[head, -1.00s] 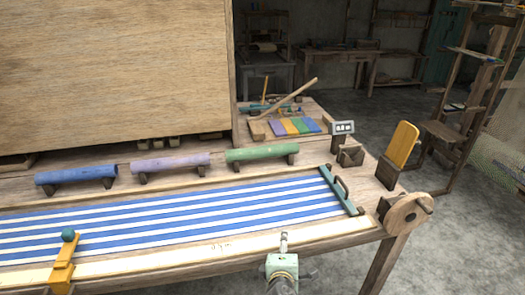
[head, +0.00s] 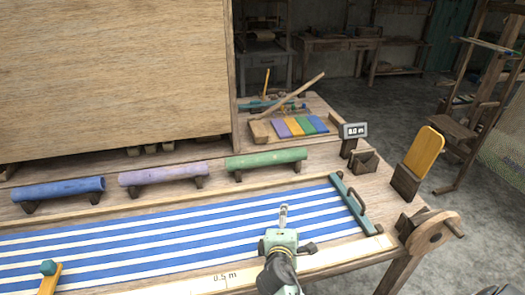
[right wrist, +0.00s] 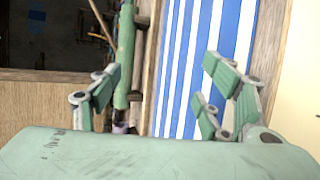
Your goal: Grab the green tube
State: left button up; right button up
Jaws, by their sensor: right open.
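The green tube (head: 266,159) rests on two dark supports at the back of the loom table, right of a purple tube (head: 163,174) and a blue tube (head: 58,189). My right gripper (head: 283,212) is over the striped cloth, in front of the green tube and apart from it. In the right wrist view my right gripper (right wrist: 165,95) is open and empty. There the green tube (right wrist: 124,55) runs lengthwise near the left fingers, which hide a little of its side. My left gripper is not in view.
The blue-and-white cloth (head: 180,225) fills the table middle, with a green bar (head: 355,203) at its right end. A wooden panel (head: 115,70) stands behind the tubes. A small display (head: 354,131), yellow board (head: 425,151) and wooden wheel (head: 430,232) are to the right.

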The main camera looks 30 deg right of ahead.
aim_at(261, 160)
jog(key=i+l, duration=0.15)
jog(key=i, duration=0.3)
jog(key=i+l, duration=0.2)
jog(key=i, duration=0.3)
